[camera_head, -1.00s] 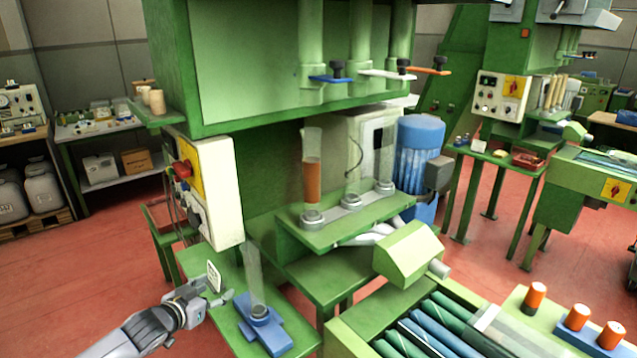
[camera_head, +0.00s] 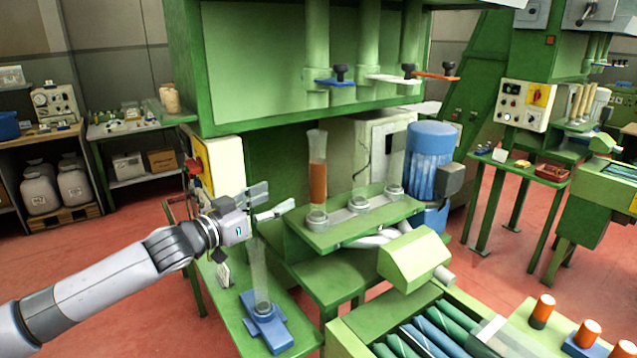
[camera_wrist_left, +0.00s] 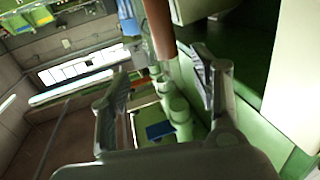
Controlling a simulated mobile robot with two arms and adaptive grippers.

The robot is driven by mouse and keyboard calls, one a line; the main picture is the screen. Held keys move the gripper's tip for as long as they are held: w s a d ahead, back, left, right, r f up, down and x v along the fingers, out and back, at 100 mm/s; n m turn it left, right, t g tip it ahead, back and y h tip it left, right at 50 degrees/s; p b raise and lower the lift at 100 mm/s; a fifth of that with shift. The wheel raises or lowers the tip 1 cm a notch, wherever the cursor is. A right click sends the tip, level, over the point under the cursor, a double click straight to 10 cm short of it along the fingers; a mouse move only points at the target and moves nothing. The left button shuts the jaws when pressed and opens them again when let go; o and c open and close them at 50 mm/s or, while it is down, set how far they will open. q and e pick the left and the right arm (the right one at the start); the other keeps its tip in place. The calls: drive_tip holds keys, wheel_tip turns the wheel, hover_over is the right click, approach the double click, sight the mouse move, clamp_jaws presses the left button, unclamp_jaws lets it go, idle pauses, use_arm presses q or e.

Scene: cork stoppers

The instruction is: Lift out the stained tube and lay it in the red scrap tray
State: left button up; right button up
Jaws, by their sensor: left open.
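The stained tube (camera_head: 318,182) is a tall clear tube with a brown-orange lower part. It stands upright in the left round socket of the green shelf (camera_head: 345,240) on the press. My left gripper (camera_head: 279,197) is open and empty, just left of the tube, its fingers pointing right towards it. In the left wrist view the brown tube (camera_wrist_left: 160,28) shows between and beyond the open fingers (camera_wrist_left: 163,68). A small red tray (camera_head: 552,173) lies on a green table at the right, far from my gripper. My right gripper is not in view.
Two more clear sockets stand right of the tube. A clear tube (camera_head: 259,275) stands in a blue holder (camera_head: 266,325) below my gripper. The press housing (camera_head: 310,65) overhangs the shelf. A blue motor (camera_head: 429,155) stands behind right.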

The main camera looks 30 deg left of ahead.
sight(312, 180)
use_arm(q)
drive_tip(key=shift+w+d+r+p, duration=0.15)
drive_tip(key=shift+w+p, duration=0.4)
drive_tip(key=shift+w, duration=1.75)
drive_tip(key=shift+w+d+p, duration=0.25)
drive_tip(key=shift+w+p, duration=0.3)
drive_tip(key=shift+w, duration=1.7)
drive_tip(key=shift+w+d+f, duration=0.1)
drive_tip(key=shift+w+f, duration=0.1)
drive_tip(key=shift+w, duration=0.4)
drive_tip(key=shift+w+r+p, duration=0.25)
drive_tip(key=shift+w+p, duration=0.25)
drive_tip(key=shift+p, duration=0.3)
drive_tip(key=w+p, duration=0.2)
drive_tip(key=w, duration=0.1)
drive_tip(key=shift+w+d+f, duration=0.25)
drive_tip(key=shift+w+f, duration=0.05)
drive_tip(key=shift+w, duration=0.3)
drive_tip(key=shift+s, duration=0.1)
drive_tip(key=shift+c, duration=0.3)
